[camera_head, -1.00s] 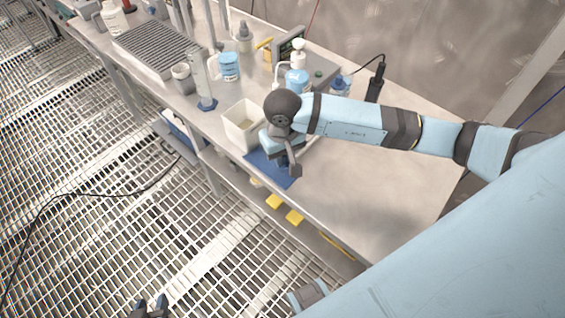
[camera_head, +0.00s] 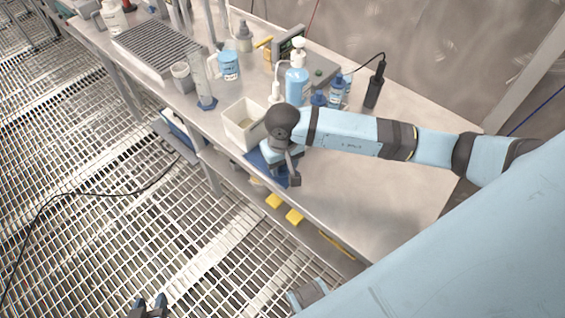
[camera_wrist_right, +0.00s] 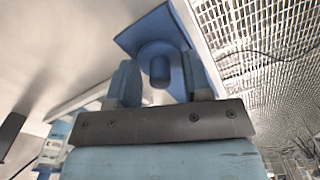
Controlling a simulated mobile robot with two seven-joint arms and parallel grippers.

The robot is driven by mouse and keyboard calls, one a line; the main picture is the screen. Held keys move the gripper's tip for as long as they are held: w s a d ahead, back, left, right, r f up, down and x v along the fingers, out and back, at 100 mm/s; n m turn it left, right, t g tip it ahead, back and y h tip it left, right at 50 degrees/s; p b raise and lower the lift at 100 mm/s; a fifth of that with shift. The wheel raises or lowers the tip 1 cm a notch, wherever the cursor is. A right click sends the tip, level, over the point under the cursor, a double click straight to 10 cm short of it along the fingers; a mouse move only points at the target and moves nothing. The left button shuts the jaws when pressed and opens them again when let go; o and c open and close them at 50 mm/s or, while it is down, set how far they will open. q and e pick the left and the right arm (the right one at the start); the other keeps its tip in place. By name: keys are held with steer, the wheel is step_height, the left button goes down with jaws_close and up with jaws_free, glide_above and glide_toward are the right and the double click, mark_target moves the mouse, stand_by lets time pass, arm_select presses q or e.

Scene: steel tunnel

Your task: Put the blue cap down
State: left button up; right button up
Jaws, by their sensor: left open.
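My right gripper (camera_head: 291,180) points down over the front edge of the bench, at the blue mat (camera_head: 256,158). In the right wrist view the blue cap (camera_wrist_right: 159,66), round with a dark middle, sits between the two fingers of my right gripper (camera_wrist_right: 162,75), which appear to touch its sides. The blue mat (camera_wrist_right: 139,38) shows just behind the cap; I cannot tell whether they touch. My arm hides the cap in the head view. My left gripper (camera_head: 148,306) is open and empty, low over the grating floor, away from the bench.
A white open bin (camera_head: 238,128) stands left of the mat. A pump bottle (camera_head: 297,82), a smaller blue-labelled bottle (camera_head: 338,92) and a black handheld device (camera_head: 375,88) stand behind my right arm. The bench (camera_head: 385,200) is clear to the right.

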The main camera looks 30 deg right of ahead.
steer(key=shift+r, duration=0.1)
steer(key=shift+r+p, duration=0.25)
steer(key=shift+p, duration=0.15)
step_height(320, 180, up, 12)
steer(key=b, duration=0.1)
steer(key=shift+f, duration=0.2)
